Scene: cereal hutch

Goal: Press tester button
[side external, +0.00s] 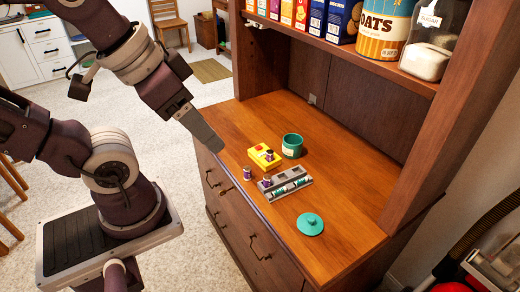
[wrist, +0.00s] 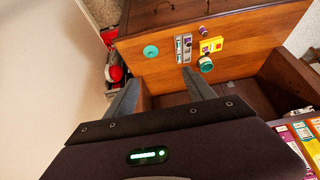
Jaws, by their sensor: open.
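The yellow tester (side external: 258,162) sits on the wooden counter of the hutch, and it also shows in the wrist view (wrist: 212,41). Its top has reddish details, but the button is too small to make out surely. A small purple battery-like cylinder (side external: 269,155) stands at or on the tester's right side. My gripper (side external: 213,146) hangs in the air to the left of the tester and above the counter's front edge. In the wrist view my gripper's two fingers (wrist: 161,72) are spread apart with nothing between them.
A grey tray (side external: 292,188) with several small cells lies beside the tester. Another purple cylinder (side external: 246,173) stands near the front edge. A teal jar (side external: 292,147) stands behind; its apparent lid (side external: 310,224) lies to the right. Boxes and an oats canister (side external: 383,28) fill the shelf above.

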